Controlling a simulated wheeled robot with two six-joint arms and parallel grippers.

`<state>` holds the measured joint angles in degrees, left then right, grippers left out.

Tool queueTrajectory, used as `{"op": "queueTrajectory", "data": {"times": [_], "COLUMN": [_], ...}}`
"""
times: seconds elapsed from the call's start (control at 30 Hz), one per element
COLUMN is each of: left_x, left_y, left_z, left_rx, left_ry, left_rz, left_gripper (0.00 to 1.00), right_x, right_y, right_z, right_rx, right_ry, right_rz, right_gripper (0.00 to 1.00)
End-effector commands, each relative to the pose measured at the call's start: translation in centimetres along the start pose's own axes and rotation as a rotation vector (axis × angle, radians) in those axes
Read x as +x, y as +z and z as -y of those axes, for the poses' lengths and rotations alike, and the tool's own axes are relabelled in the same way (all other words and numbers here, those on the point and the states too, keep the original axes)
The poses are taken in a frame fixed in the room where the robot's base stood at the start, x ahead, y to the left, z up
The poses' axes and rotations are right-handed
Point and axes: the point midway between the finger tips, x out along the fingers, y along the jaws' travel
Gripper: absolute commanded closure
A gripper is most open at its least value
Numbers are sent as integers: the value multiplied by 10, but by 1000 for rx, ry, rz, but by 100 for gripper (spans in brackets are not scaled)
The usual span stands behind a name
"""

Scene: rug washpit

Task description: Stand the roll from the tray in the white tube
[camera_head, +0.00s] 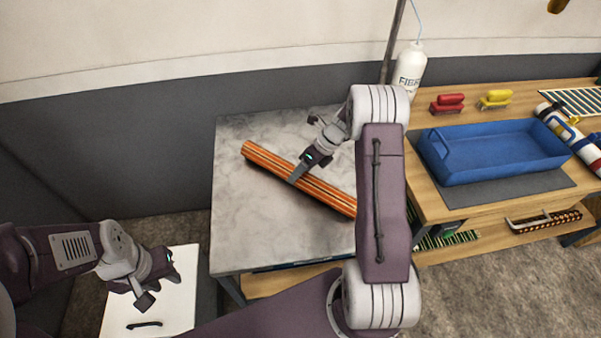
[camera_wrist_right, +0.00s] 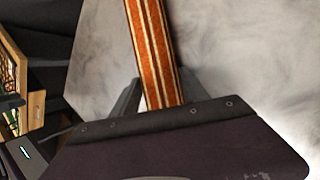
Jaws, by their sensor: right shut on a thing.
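The roll (camera_head: 330,194) is long, orange-brown with pale stripes, and lies level over the grey marbled table top. My right gripper (camera_head: 298,174) is shut on it near its middle. The right wrist view also shows the roll (camera_wrist_right: 153,45) between the fingers. I cannot tell whether the roll touches the table. The blue tray (camera_head: 490,170) at the right looks empty. I cannot make out a white tube for certain. My left gripper (camera_head: 159,288) is open and empty, low at the left over a white panel.
The marbled table (camera_head: 240,230) is otherwise mostly bare. A wooden bench (camera_head: 425,185) at the right holds the blue tray, a red brush (camera_head: 447,104), a yellow brush (camera_head: 495,99) and a striped cylinder (camera_head: 575,135). A white bottle (camera_head: 409,70) stands behind my right arm.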

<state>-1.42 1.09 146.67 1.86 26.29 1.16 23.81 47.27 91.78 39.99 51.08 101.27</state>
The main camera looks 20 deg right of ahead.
Motion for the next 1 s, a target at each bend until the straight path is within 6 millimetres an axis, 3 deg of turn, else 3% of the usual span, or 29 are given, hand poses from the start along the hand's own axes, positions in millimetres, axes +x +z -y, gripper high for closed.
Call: {"op": "queueTrajectory", "data": {"times": [0.17, 0.2, 0.23, 0.53, 0.63, 1.0], "left_x": [0, 0, 0, 0, -2, -13], "left_y": [0, 0, 0, 0, 0, -1], "left_z": [0, 0, 0, 0, 0, 0], "left_rx": [0, 0, 0, 0, 0, 0], "left_ry": [0, 0, 0, 0, 0, 0], "left_rz": [0, 0, 0, 0, 0, 0], "left_gripper": [68, 68, 68, 68, 68, 68], "right_x": [2, 2, 2, 2, -6, -96], "right_y": [-1, -1, -1, -1, 1, 1], "right_z": [1, 1, 1, 1, 0, 0], "right_rx": [0, 0, 0, 0, -1, -1], "right_ry": [0, 0, 0, 0, -2, -3], "right_rz": [1, 0, 0, 0, 1, 2], "right_gripper": [100, 36, 28, 26, 26, 26]}}
